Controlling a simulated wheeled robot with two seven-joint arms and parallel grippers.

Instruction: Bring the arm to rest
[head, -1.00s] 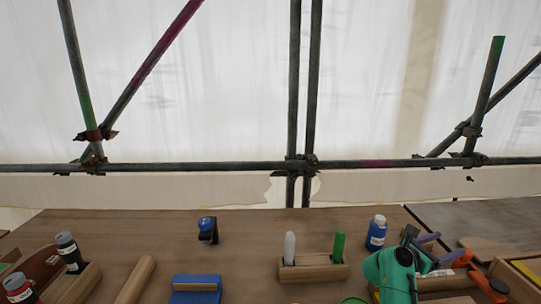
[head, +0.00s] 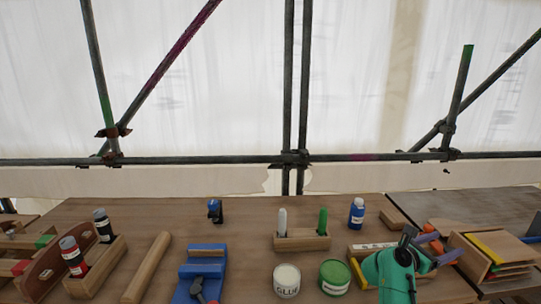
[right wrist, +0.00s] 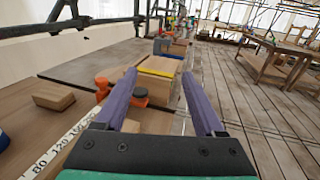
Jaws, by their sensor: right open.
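My right arm shows as a teal wrist at the lower right of the head view. Its right gripper (head: 450,243) has two purple fingers set apart, pointing right and away. In the right wrist view the right gripper (right wrist: 160,76) is open, with nothing held between its fingers. Beyond and between the fingers are an orange object (right wrist: 138,96) and a wooden tray with a yellow strip (right wrist: 158,71). Whether the fingers touch anything there I cannot tell. My left gripper is not in view.
On the bench (head: 250,218) stand a holder (head: 302,243) with a white and a green stick, a blue bottle (head: 357,213), a glue tin (head: 287,280), a green tin (head: 335,277) and a blue block (head: 205,262). A wooden block (right wrist: 53,95) lies left of the right gripper.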

